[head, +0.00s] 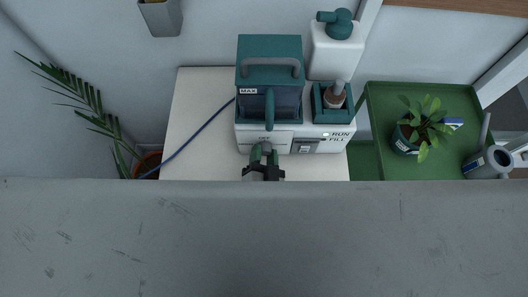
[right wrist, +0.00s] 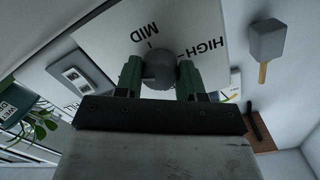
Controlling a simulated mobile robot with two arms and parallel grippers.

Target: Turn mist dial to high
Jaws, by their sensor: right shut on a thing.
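A white and teal mister (head: 245,137) stands on a white table (head: 195,110), with a teal tank (head: 268,48) marked MAX. In the right wrist view its white panel (right wrist: 100,30) carries the words MID and HIGH, upside down, each with a short tick. The round grey dial (right wrist: 160,70) sits on this panel. My right gripper (head: 265,152) is at the mister's front. In the right wrist view its green fingers are on either side of the dial, shut on it. I cannot tell which tick the dial points to. My left gripper is out of view.
A white bottle with a teal top (head: 335,50) stands behind the mister. A green tray table (head: 375,110) at the right holds a potted plant (head: 405,137). A watering can (head: 487,163) is at far right. A blue cord (head: 197,133) runs left towards a palm (head: 95,105).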

